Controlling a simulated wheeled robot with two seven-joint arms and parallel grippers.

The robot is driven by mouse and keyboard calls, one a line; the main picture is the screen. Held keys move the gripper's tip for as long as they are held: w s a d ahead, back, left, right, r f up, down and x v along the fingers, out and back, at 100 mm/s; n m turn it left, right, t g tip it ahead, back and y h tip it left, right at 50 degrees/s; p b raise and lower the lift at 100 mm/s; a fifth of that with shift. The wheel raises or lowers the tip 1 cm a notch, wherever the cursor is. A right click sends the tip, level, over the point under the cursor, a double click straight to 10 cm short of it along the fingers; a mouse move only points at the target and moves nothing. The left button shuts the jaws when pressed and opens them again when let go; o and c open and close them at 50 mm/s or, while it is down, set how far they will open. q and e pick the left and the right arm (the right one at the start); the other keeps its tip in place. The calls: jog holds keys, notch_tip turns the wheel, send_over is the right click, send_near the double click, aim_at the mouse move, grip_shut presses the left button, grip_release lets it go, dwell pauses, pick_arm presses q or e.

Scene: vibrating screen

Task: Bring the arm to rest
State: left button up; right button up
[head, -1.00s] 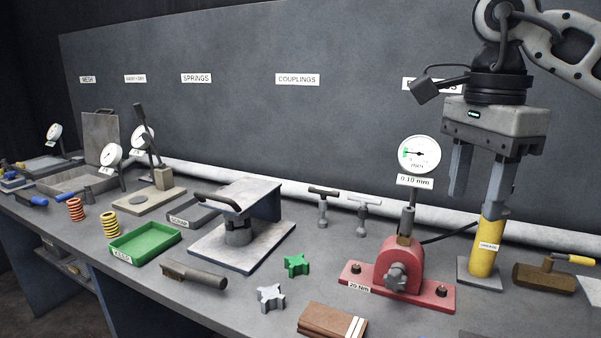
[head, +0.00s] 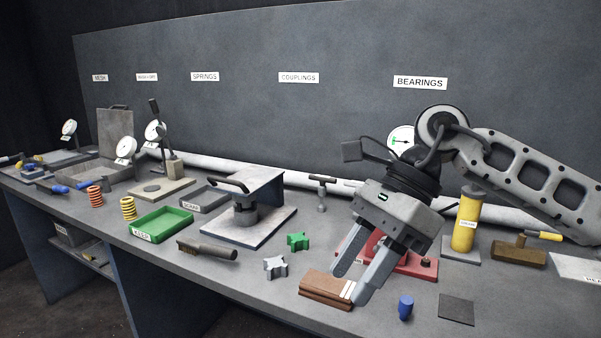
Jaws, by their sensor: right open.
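My right gripper (head: 354,286) is open, tilted down and to the left, over the front right part of the bench. Its fingertips are at the brown block with white stripes (head: 322,286); nothing is seen held between them, and I cannot tell if they touch the block. My right arm comes in from the right. The gripper hides much of the red bearing fixture (head: 420,262) and part of the dial gauge (head: 401,138) behind it. My left gripper is not in view.
A yellow cylinder (head: 466,222) stands right of the gripper, near a brown block with a hammer (head: 518,254). A blue piece (head: 405,307) and dark pad (head: 456,309) lie in front. Green (head: 298,241) and grey (head: 275,267) star-shaped couplings lie to the left.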

jog(key=s+a+m+g+y, duration=0.1)
jog(key=s+a+m+y, duration=0.1)
jog(key=a+m+y, duration=0.3)
jog(key=s+a+m+g+y, duration=0.2)
jog(key=s+a+y, duration=0.1)
jog(key=a+y, duration=0.35)
jog(key=w+d+f+m+t+h, duration=0.2)
jog(key=w+d+f+m+t, duration=0.3)
jog(key=m+t, duration=0.9)
jog(key=w+d+f+m+t+h, duration=0.25)
jog(key=f+m+t, duration=0.65)
jog(key=m, duration=1)
jog(key=s+d+f+m+g+h, duration=0.2)
jog(key=s+d+f+m+h, duration=0.1)
jog(key=f, duration=0.4)
jog(key=s+d+f+m+g+h, duration=0.2)
jog(key=s+d+f+m+h, duration=0.2)
jog(key=s+d+f+m, duration=0.1)
jog(key=s+d+f+m+g+h, duration=0.2)
jog(key=s+f+m, duration=0.4)
jog(key=f, duration=0.4)
jog(key=shift+s+d+f+h, duration=0.45)
jog(key=shift+d+h, duration=0.35)
jog(key=shift+d, duration=0.2)
jog(key=shift+r, duration=0.1)
